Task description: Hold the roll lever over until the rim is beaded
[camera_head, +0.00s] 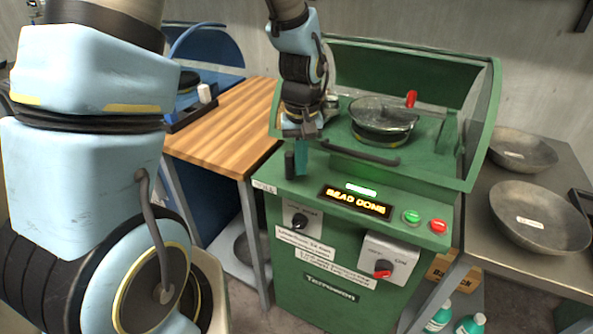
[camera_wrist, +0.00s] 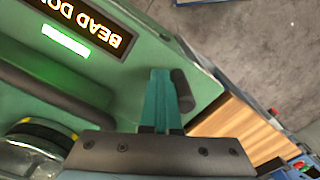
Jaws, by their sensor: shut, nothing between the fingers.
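The roll lever (camera_head: 289,165) is a short black handle at the left of the green machine's (camera_head: 312,208) front panel, above a label that seems to read ROLL. My gripper (camera_head: 301,160) is shut and empty, its teal fingers just right of the lever. In the wrist view the shut fingers (camera_wrist: 160,85) lie right beside the black lever (camera_wrist: 182,90); I cannot tell whether they touch. The display (camera_head: 355,201) reads BEAD DONE, with a lit green bar above it. A metal bowl (camera_head: 382,115) sits in the machine; its rim detail is too small to judge.
A green hood with a clear side (camera_head: 480,110) surrounds the bowl, and a dark handle bar (camera_head: 360,155) runs along its front. Green and red buttons (camera_head: 438,226) sit at the panel's right. Two bowls (camera_head: 540,215) stand on the right table. A wooden bench (camera_head: 225,125) is at left.

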